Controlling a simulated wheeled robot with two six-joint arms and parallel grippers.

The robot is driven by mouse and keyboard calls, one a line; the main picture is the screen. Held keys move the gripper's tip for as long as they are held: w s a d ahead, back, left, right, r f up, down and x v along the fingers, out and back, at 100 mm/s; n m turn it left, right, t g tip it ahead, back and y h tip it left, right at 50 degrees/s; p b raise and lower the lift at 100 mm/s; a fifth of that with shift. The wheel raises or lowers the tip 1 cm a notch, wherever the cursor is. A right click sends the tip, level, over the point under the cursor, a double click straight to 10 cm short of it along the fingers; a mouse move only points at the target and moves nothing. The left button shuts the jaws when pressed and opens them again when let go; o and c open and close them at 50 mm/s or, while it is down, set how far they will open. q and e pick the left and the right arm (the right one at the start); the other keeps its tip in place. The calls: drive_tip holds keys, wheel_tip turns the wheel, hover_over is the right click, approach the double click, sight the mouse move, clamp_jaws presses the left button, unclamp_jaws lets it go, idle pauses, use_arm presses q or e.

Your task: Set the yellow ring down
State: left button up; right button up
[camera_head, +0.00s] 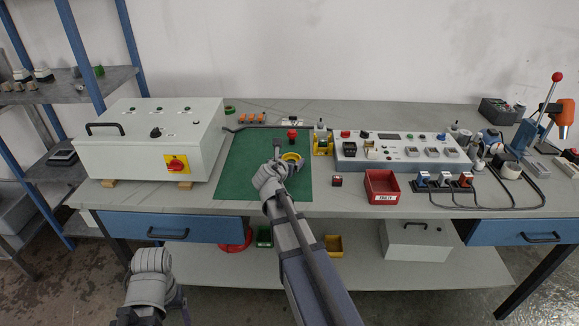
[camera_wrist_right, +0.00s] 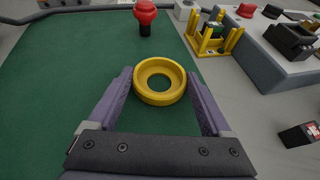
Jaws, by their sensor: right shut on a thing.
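The yellow ring (camera_wrist_right: 160,81) is a thick round ring with a wide hole, seen between the fingertips of my right gripper (camera_wrist_right: 160,76). The fingers are shut on its left and right sides. In the head view the ring (camera_head: 292,157) is at the tip of my right gripper (camera_head: 285,162), over the right part of the green mat (camera_head: 236,179). It lies flat, close to the mat; I cannot tell whether it touches. Part of my left arm shows at the lower left, but its gripper is not in view.
A red-topped button (camera_wrist_right: 144,14) stands just beyond the ring. A yellow fixture (camera_head: 322,146) and a grey control panel (camera_head: 400,151) are to the right. A red bin (camera_head: 382,187) is near the front. The mat's left part is bare.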

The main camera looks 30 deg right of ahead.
drive_tip(key=shift+r, duration=0.1)
drive_tip(key=shift+f, duration=0.25)
drive_tip(key=o, duration=1.1)
drive_tip(key=shift+r, duration=0.1)
drive_tip(key=shift+s+r, duration=0.1)
drive_tip(key=shift+r, duration=0.2)
drive_tip(key=p+v, duration=0.4)
drive_tip(key=v, duration=0.7)
drive_tip(key=shift+s+a+r+p, duration=0.1)
drive_tip(key=shift+s+a+p, duration=0.2)
drive_tip(key=shift+p, duration=0.1)
